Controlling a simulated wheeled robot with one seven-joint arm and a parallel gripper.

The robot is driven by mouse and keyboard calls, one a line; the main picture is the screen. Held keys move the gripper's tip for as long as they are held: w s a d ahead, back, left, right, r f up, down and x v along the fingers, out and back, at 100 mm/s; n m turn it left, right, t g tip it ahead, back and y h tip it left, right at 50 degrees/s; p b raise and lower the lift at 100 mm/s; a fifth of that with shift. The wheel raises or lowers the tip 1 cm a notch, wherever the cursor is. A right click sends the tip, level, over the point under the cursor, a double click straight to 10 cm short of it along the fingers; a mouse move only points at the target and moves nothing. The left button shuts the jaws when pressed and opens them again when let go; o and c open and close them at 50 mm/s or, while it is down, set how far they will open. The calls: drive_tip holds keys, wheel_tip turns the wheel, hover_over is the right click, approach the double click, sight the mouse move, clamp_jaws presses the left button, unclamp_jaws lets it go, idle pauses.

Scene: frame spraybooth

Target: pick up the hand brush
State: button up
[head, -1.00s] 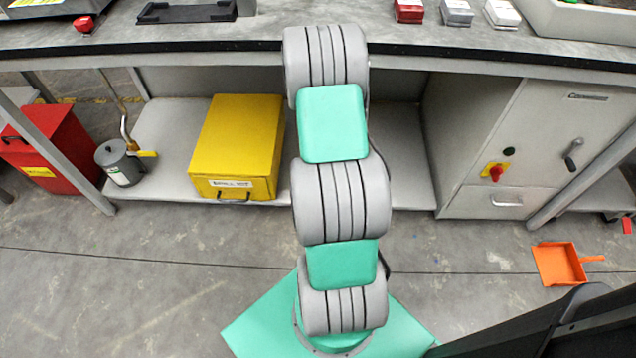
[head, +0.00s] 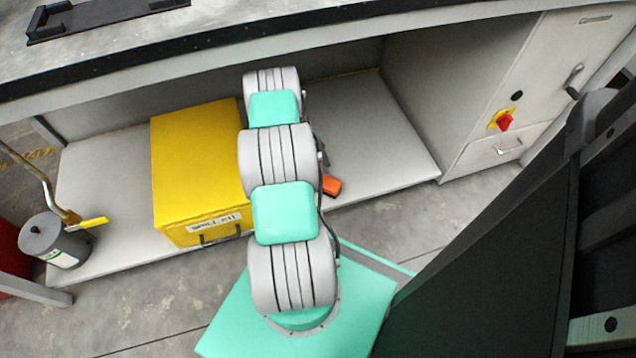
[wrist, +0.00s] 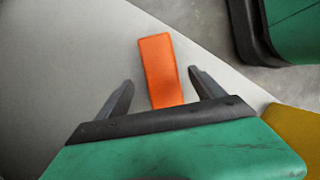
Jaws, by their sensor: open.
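The hand brush shows as a plain orange block (wrist: 161,70) in the wrist view, lying on the pale grey lower shelf. Its near end is hidden behind the dark bar of my gripper. My gripper (wrist: 162,80) is open, with one dark finger on each side of the orange block and a gap on both sides. In the head view a small orange part of the brush (head: 332,187) shows at the shelf's front edge, right of my arm. My arm hides the rest, and the bristles cannot be made out.
A yellow box (head: 192,165) stands on the lower shelf (head: 385,125), just left of my arm. A grey can (head: 50,238) is at far left. A grey cabinet (head: 490,100) closes the shelf at right. The black-edged bench top (head: 230,38) overhangs the shelf.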

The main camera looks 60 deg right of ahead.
sight(322, 179)
drive_tip(key=b+x, duration=0.2)
drive_tip(key=x, duration=0.3)
drive_tip(key=shift+w+a+f, duration=0.1)
drive_tip(key=shift+w, duration=0.05)
drive_tip(key=c, duration=1.7)
wheel_tip(322, 179, up, 10)
drive_tip(key=p, duration=0.4)
drive_tip(key=o, duration=1.1)
drive_tip(key=c, duration=0.6)
drive_tip(key=shift+r, duration=0.2)
drive_tip(key=shift+c, duration=0.4)
